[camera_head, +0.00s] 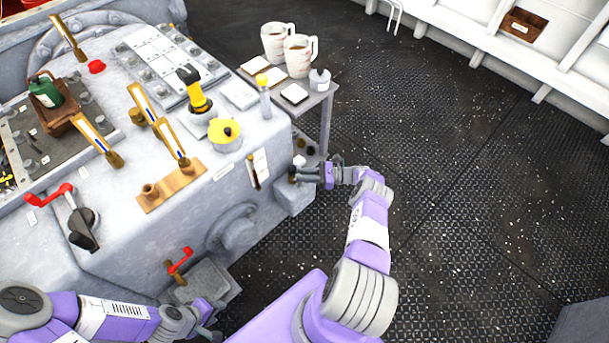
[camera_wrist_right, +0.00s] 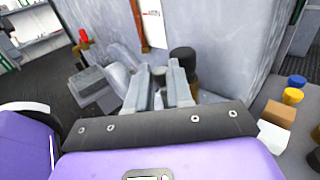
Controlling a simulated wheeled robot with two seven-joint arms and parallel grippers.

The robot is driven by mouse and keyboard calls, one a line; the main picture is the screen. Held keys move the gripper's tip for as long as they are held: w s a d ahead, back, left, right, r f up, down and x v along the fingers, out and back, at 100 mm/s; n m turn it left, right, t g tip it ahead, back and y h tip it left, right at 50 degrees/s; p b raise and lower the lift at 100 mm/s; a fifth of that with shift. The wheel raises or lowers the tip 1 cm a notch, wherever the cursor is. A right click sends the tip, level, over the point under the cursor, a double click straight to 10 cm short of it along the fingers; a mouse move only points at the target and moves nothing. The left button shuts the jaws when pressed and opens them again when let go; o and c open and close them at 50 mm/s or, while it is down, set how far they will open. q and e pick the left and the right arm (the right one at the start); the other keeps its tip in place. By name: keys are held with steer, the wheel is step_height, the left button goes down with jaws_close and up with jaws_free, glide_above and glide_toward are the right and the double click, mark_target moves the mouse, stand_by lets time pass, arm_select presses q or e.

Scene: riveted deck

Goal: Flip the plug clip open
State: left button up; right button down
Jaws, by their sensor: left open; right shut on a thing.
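My right gripper (camera_head: 294,174) is low at the console's right side face, beside a grey block (camera_head: 295,195). In the right wrist view its two grey fingers (camera_wrist_right: 159,88) are close together, shut on a small part (camera_wrist_right: 158,76) between them that I take for the plug clip. The part is mostly hidden by the fingers, so I cannot tell how far it is flipped. A black-capped cylinder (camera_wrist_right: 183,56), perhaps the plug, stands just behind the right finger. My left gripper (camera_head: 210,334) is open and appears empty at the bottom edge, near a red-handled lever (camera_head: 180,262).
The grey console (camera_head: 215,185) carries levers, a yellow-lidded pot (camera_head: 225,131) and a panel. A small side table (camera_head: 318,98) with two mugs (camera_head: 298,57) stands behind the right gripper. A brown-handled lever (camera_head: 254,177) is left of it. The deck (camera_head: 460,180) to the right is clear.

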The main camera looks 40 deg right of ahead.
steer(key=c, duration=1)
jaws_free()
steer(key=shift+c, duration=0.2)
steer(key=shift+r, duration=0.1)
step_height(320, 180, up, 10)
steer(key=p, duration=0.5)
steer(key=shift+p, duration=0.3)
